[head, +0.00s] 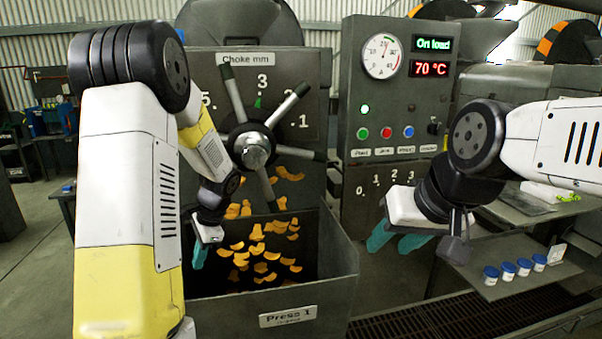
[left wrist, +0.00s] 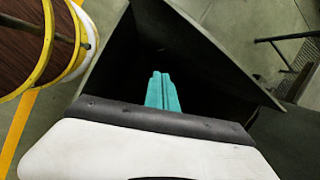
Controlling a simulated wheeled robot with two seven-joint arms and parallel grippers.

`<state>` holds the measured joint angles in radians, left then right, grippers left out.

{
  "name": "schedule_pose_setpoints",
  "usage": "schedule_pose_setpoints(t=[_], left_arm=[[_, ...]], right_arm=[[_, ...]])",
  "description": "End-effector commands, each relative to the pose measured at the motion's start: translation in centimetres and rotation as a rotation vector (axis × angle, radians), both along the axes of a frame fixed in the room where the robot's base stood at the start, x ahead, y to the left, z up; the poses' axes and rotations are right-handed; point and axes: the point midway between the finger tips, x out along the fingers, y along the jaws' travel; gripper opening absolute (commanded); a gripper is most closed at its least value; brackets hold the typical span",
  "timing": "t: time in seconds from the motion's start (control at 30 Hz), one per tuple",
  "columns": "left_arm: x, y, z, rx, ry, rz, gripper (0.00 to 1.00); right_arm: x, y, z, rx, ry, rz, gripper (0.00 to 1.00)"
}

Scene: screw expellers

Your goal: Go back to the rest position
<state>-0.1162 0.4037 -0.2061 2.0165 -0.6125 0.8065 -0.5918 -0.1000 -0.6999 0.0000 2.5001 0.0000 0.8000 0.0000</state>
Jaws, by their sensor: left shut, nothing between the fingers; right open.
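My left gripper (head: 199,256) hangs at the left edge of the dark bin (head: 338,262) labelled Press 1. Its teal fingers (left wrist: 162,92) are shut and empty in the left wrist view, with the dark bin wall (left wrist: 205,50) around and beyond them. My right gripper (head: 394,243) is open and empty, in front of the lower part of the control panel, right of the bin. Its teal fingers point left and down.
The choke handwheel (head: 254,150) stands above the bin, which shows several orange flakes (head: 262,255). The control panel (head: 398,110) reads On load and 70 °C. Several blue-lidded jars (head: 508,270) stand on a shelf at right. A striped drum (left wrist: 40,40) shows in the left wrist view.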

Motion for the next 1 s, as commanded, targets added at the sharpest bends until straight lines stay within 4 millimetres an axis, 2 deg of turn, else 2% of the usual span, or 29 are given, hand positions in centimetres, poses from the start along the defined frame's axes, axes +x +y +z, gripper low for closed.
schedule_pose_setpoints(t=[0.03,0.2,0.3,0.5,0.73,0.83,1.0], left_arm=[[-0.9,-0.8,2.3,-0.041,-0.057,0.057,0.0],[-4.4,-4.0,8.1,-0.19,-0.217,0.256,0.0],[-6.7,-5.8,11.2,-0.282,-0.302,0.366,0.0],[-12.1,-9.3,16.1,-0.474,-0.447,0.57,0.0],[-17.4,-12.5,19.1,-0.666,-0.553,0.749,0.0],[-18.7,-13.3,19.6,-0.714,-0.574,0.792,0.0],[-19.5,-13.7,19.9,-0.744,-0.586,0.818,0.0]], right_arm=[[0.0,0.0,0.0,0.0,0.0,0.0,0.42],[0.0,0.0,0.0,0.0,0.0,0.0,0.42],[0.0,0.0,0.0,0.0,0.0,0.0,0.42],[0.0,0.0,0.0,0.0,0.0,0.0,0.42],[0.0,0.0,0.0,0.0,0.0,0.0,0.42],[0.0,0.0,0.0,0.0,0.0,0.0,0.42],[0.0,0.0,0.0,0.0,0.0,0.0,0.42]])
